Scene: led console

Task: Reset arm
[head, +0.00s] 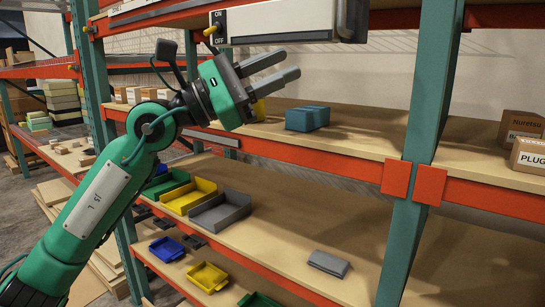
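A white console (285,22) is mounted high on the shelf rack. Its left end has a panel marked ON and OFF with a small yellow-tipped switch (210,31) beside the OFF mark. My green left arm reaches up from the lower left. My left gripper (290,63) is just below the console, with its two grey fingers pointing right. The fingers are apart with nothing between them, and the gripper is clear of the switch. My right gripper is not in view.
A teal box (307,118) sits on the middle shelf behind the gripper. Cardboard boxes (528,154) stand at the right. Yellow (189,195) and grey (220,210) bins sit on the lower shelf. A green upright post (420,130) crosses the right side.

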